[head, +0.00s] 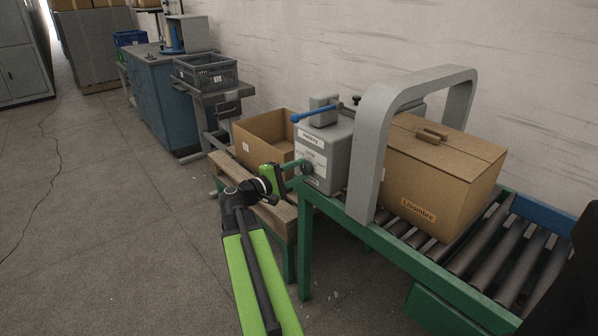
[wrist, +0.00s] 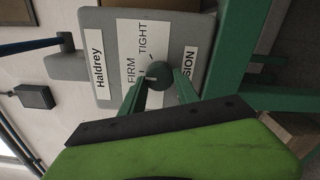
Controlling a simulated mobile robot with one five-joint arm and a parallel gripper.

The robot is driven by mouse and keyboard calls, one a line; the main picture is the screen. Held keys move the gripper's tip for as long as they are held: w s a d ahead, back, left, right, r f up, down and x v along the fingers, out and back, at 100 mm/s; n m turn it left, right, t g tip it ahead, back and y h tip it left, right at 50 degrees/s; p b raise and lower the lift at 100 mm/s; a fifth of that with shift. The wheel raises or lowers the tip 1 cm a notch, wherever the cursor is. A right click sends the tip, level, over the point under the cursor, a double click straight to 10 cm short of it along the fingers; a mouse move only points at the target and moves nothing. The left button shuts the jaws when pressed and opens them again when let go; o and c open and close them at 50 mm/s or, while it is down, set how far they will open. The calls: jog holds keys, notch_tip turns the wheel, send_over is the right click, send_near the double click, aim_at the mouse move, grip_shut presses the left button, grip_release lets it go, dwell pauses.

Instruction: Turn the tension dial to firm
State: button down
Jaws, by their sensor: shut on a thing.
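The tension dial (wrist: 159,74) is a small dark round knob on the face of a grey box (head: 338,150). Printed labels beside it in the wrist view (wrist: 140,50) read FIRM and TIGHT, and a partly hidden one ends in "SION". My gripper (wrist: 157,88) has its two green fingers on either side of the dial, shut on it. In the head view my gripper (head: 293,166) reaches the box's left face from the left. The fingers hide part of the dial and of the labels. I cannot tell which setting the dial points to.
A blue-handled lever (head: 312,114) tops the grey box. A grey arch (head: 370,130) and a closed cardboard box (head: 440,185) stand to its right on a roller conveyor (head: 500,240). An open carton (head: 262,140) is behind my gripper.

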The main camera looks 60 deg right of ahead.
jog(key=c, duration=0.9)
grip_release()
jog(key=v, duration=1.7)
jog(key=shift+a, duration=0.25)
